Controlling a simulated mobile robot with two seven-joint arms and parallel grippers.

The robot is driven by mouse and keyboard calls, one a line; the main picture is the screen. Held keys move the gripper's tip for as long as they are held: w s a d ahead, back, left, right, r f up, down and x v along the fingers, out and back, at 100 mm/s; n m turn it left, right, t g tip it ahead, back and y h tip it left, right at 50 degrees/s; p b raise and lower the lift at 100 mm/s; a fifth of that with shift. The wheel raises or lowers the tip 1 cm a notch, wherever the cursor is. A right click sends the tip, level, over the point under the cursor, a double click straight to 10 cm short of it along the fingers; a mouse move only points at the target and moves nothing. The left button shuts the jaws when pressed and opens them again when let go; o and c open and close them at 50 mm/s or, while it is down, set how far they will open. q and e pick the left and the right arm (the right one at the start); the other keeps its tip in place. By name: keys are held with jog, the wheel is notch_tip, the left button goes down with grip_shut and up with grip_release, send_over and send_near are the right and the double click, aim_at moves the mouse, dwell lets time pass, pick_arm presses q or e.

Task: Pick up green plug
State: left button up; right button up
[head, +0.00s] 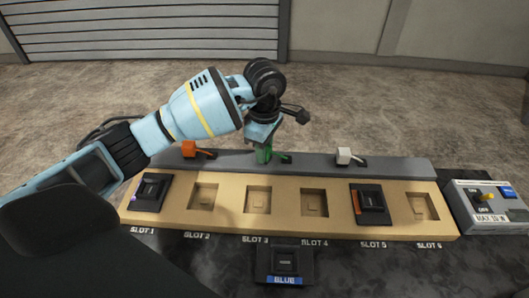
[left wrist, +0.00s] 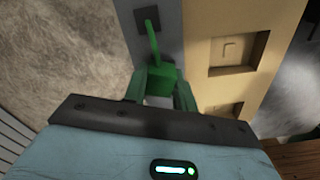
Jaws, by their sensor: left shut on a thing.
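The green plug (head: 264,155) is at the grey rail (head: 310,163) behind the slot board, with a short green cable to a dark base on the rail. My left gripper (head: 263,143) comes down over it from above. In the left wrist view the green plug (left wrist: 162,78) sits between the two fingers (left wrist: 162,88), which are shut on it. Its cable runs up to a dark square base (left wrist: 147,19). Whether the plug touches the rail, I cannot tell. My right gripper is not in view.
An orange plug (head: 189,149) and a white plug (head: 344,156) stand on the rail either side. The tan board (head: 230,212) has black modules in slots 1 and 5; the other slots look empty. A module marked BLUE (head: 285,262) lies in front. A switch box (head: 484,222) stands right.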

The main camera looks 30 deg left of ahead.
pick_arm(q)
grip_shut()
jog(key=shift+r, duration=0.5)
notch_tip(320, 180, up, 3)
jog(key=shift+f, duration=0.2)
jog(key=s+d, duration=0.3)
jog(key=s, duration=0.4)
jog(key=s+d+r, duration=0.1)
jog(key=s+d, duration=0.2)
jog(key=s, duration=0.4)
jog(key=shift+s+d+r+b, duration=0.15)
jog(key=shift+s+d+b, duration=0.15)
jog(key=shift+b, duration=0.1)
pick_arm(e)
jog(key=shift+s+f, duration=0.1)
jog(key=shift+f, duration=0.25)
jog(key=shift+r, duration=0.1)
